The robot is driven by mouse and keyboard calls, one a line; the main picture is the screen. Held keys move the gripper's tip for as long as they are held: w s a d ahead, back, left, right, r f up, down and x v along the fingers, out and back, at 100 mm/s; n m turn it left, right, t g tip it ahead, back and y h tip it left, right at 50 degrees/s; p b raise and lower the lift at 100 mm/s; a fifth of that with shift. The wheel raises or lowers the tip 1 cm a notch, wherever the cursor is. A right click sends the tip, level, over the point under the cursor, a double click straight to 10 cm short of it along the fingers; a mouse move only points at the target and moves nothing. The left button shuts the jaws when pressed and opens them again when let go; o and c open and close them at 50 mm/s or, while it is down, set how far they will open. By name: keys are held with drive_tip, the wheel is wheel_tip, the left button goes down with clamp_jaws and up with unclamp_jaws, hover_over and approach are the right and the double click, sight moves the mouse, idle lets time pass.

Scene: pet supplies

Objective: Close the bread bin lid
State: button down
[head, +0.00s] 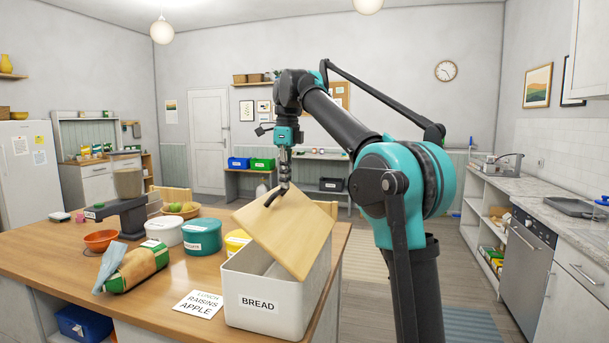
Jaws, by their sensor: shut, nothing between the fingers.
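The bread bin (264,304) is a white box marked BREAD at the front right of the wooden table. Its light wooden lid (290,234) is raised and tilted, with a gap showing between it and the bin's front rim. My gripper (270,204) is shut and empty at the lid's upper left edge. It looks close to or touching the lid, but I cannot tell which. The inside of the bin is mostly hidden by the lid.
A card (199,304) lies left of the bin.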

drive_tip(key=w+a+f, duration=0.3)
drive_tip(key=a+f, duration=0.6)
drive_tip(key=f, duration=0.2)
drive_tip(key=shift+a+f, duration=0.15)
drive_tip(key=shift+a, duration=0.05)
